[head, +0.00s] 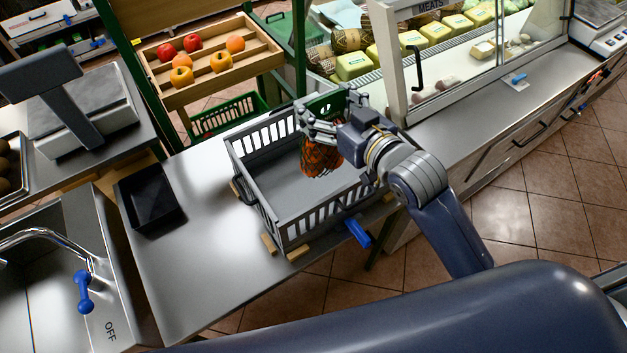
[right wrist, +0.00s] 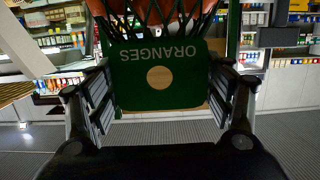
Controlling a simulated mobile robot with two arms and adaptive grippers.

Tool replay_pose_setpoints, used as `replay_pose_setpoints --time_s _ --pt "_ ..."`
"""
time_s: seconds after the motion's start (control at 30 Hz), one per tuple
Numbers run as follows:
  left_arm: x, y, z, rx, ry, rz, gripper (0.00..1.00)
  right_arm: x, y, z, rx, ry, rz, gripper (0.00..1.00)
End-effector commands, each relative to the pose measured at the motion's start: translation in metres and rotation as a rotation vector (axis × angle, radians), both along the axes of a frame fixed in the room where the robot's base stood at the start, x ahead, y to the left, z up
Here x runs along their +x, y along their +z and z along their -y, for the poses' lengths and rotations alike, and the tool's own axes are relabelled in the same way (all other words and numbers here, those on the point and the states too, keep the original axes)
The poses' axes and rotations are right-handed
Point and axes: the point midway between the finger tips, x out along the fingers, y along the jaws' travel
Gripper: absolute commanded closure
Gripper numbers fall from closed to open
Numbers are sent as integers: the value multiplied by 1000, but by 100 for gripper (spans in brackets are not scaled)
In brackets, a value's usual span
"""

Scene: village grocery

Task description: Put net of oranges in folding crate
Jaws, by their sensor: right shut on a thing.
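The net of oranges (head: 321,158) hangs from my right gripper (head: 318,118) over the grey folding crate (head: 268,208). The gripper is shut on the net's green label, which reads ORANGES in the right wrist view (right wrist: 160,76). In the head view the net is inside the crate's outline, near its far right part; whether it touches the crate floor I cannot tell. The crate is unfolded, with slatted walls, and its visible floor is bare. My right arm covers the crate's right side. My left gripper is not in view.
The crate stands on a steel counter (head: 190,262). A black tray (head: 149,198) lies to its left, beside a sink (head: 45,275) with a tap. A wooden fruit rack (head: 215,62) stands behind, and a glass meat counter (head: 450,50) at the right.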

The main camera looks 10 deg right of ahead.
Motion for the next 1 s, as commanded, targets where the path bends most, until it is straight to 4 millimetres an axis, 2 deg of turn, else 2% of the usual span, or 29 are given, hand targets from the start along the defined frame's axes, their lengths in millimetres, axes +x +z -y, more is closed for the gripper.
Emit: replay_pose_setpoints --time_s 0.03,0.1,0.2,0.33,0.47,0.73,1.0 --pt "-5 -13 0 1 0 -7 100 0 -13 0 2 0 6 93" --pt "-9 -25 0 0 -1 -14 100 0 -27 0 2 0 6 93" --pt "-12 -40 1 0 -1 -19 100 0 -45 0 2 0 5 93" --pt "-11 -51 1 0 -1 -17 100 0 -60 0 1 0 7 93" --pt "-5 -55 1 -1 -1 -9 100 0 -68 0 2 0 5 93" --pt "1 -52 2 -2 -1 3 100 0 -110 0 1 0 2 93" --pt "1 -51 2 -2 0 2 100 0 -136 0 1 0 4 93"
